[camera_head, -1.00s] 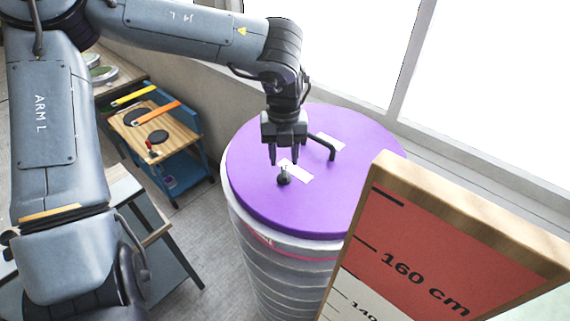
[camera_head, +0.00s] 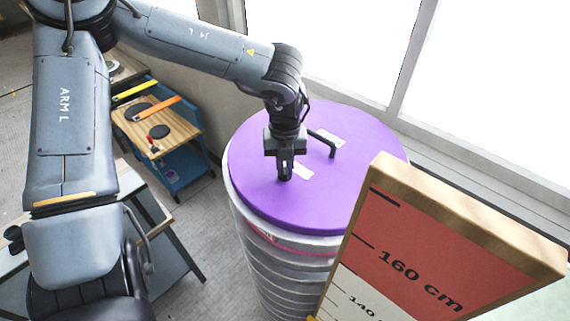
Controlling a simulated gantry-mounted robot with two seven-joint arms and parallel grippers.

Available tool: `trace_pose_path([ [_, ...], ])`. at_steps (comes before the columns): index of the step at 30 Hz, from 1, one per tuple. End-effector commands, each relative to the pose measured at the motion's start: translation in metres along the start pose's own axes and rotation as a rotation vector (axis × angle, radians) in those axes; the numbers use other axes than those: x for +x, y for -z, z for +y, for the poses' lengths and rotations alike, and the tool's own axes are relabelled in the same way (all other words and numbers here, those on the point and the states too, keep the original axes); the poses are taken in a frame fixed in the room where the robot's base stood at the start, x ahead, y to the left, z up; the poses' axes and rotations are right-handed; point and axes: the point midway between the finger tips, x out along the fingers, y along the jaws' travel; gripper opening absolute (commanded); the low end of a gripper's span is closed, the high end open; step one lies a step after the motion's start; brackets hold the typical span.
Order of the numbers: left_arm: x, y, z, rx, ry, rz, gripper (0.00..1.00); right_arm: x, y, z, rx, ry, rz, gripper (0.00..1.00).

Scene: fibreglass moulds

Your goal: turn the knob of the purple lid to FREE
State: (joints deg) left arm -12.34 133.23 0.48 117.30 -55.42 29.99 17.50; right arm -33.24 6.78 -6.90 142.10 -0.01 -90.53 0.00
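The purple lid (camera_head: 350,190) lies on top of a tall banded drum. My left gripper (camera_head: 285,173) points down over the near left part of the lid, at the place of the small dark knob. Its fingers are seen edge-on, one in front of the other, so their gap does not show. They cover most or all of the knob and its pointing direction. A white label (camera_head: 303,172) beside the knob is partly covered, and its lettering cannot be read. A second white label (camera_head: 331,138) is farther back. My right gripper is out of view.
A dark bent handle (camera_head: 325,144) rises from the lid just right of my gripper. A wood-framed height board (camera_head: 400,235) marked 160 cm stands in front at the right. A blue cart (camera_head: 185,170) with a wooden top is at the left. A window is behind.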

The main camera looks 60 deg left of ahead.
Motion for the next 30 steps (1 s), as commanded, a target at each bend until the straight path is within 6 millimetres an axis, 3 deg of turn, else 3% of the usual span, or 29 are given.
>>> trace_pose_path([
  [14, 0.000, 0.000, 0.000, 0.053, 0.000, -0.001, 0.00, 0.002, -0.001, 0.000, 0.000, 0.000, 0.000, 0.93],
  [30, 0.000, 0.000, 0.000, 0.483, 0.000, -0.001, 0.00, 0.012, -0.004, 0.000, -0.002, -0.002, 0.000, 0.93],
])
